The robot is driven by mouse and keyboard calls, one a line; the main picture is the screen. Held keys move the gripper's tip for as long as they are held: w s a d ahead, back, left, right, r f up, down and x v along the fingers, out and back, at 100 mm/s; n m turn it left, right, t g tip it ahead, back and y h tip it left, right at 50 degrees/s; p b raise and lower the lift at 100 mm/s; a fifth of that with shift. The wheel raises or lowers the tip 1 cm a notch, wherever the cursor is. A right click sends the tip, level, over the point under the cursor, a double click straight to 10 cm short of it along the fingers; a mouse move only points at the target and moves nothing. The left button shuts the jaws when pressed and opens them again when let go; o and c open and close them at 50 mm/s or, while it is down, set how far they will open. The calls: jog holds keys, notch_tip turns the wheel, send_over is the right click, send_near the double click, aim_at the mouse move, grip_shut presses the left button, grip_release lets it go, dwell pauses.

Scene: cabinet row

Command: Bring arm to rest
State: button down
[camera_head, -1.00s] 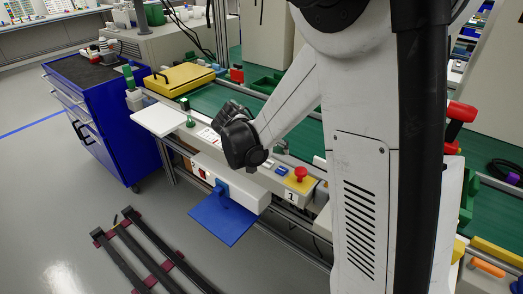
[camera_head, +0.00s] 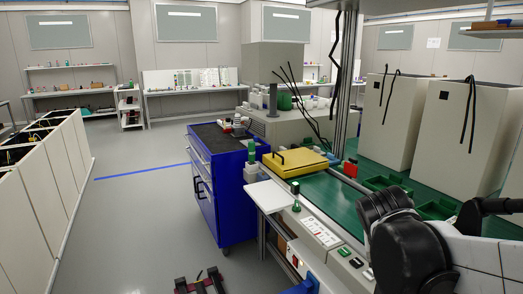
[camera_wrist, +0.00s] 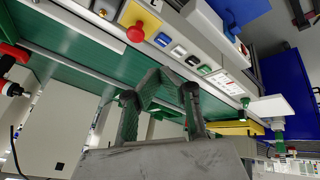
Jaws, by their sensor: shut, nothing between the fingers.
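My gripper (camera_wrist: 172,82) shows in the wrist view, with its dark fingers and green pads shut and nothing held between them. It is in the air beside the workbench, tilted relative to the picture. The workbench's green belt surface (camera_wrist: 80,72) lies beyond the fingers, and a red button on a yellow box (camera_wrist: 136,32) is above them in the picture. In the head view, a dark joint and white link of my arm are at the lower right, in front of the bench. The gripper itself cannot be made out there.
A blue drawer cart (camera_head: 226,190) stands left of the bench. A yellow case (camera_head: 295,163) and a white side plate (camera_head: 270,195) are at the bench's far end. Pale cabinets (camera_head: 45,175) line the left.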

jog(key=s+a+r+n+t+y+p, duration=0.1)
jog(key=s+a+r+n+t+y, duration=0.2)
jog(key=s+a, duration=0.5)
jog(key=shift+s+a+r+y+p, duration=0.25)
jog(key=shift+s+r+y, duration=0.45)
jog(key=shift+s, duration=0.95)
jog(key=shift+f, duration=0.1)
